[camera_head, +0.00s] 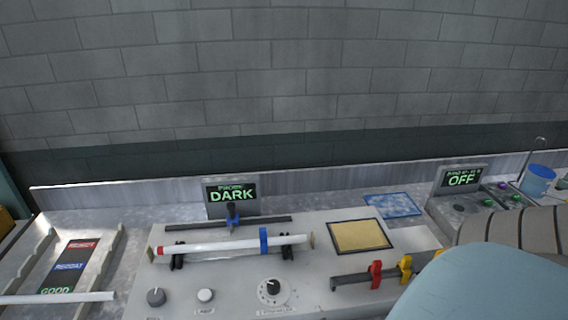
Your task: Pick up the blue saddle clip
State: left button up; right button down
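The blue saddle clip (263,240) stands upright around the white glass tube (210,246), toward the tube's right end. The tube has a red band near its left end and lies across two dark supports on the grey console. Neither of my grippers shows in the head view. My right arm fills the lower right corner, with its gripper out of view.
A red clip (376,273) and a yellow clip (405,267) sit on a dark rail (350,280), partly hidden by my arm. A DARK display (232,196) stands behind the tube. A tan pad (359,236) lies to its right; knobs (271,287) are in front.

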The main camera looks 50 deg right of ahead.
aim_at(263, 231)
jog(key=z, duration=1.35)
jog(key=u, duration=0.1)
